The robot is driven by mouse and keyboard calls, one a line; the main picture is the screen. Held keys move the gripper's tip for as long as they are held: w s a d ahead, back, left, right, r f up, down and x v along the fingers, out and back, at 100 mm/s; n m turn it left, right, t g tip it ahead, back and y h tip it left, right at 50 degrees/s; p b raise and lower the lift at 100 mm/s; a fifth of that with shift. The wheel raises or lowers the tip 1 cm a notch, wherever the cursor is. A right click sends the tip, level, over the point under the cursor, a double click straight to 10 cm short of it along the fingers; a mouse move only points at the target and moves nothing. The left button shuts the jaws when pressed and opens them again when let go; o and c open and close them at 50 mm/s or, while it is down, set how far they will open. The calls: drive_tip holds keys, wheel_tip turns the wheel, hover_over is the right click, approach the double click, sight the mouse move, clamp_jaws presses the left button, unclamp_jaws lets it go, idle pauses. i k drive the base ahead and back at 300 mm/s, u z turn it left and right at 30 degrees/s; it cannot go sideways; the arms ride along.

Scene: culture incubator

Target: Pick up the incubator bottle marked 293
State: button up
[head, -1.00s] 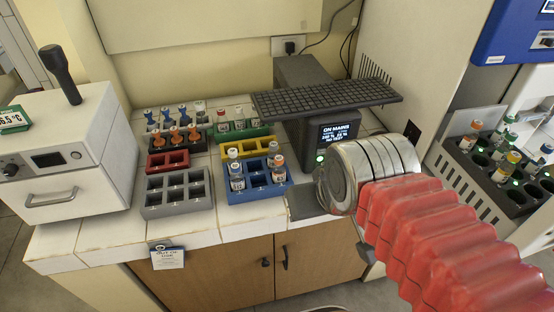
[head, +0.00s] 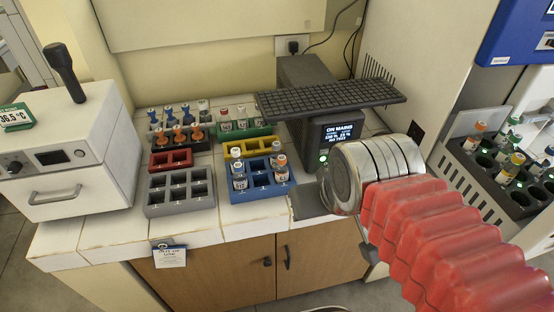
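My arm's red sleeve and metal wrist cross the lower right of the view, left of and below that rack.
On the counter (head: 105,232) stand blue (head: 259,192), grey (head: 181,209), red (head: 171,167), yellow and green racks, several with bottles. A white box device (head: 65,150) stands at the left.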

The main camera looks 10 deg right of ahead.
sight(276, 150)
drive_tip(key=u, duration=1.35)
drive_tip(key=k, duration=0.35)
drive_tip(key=u, duration=0.6)
drive_tip(key=i, duration=1)
drive_tip(key=u, duration=0.05)
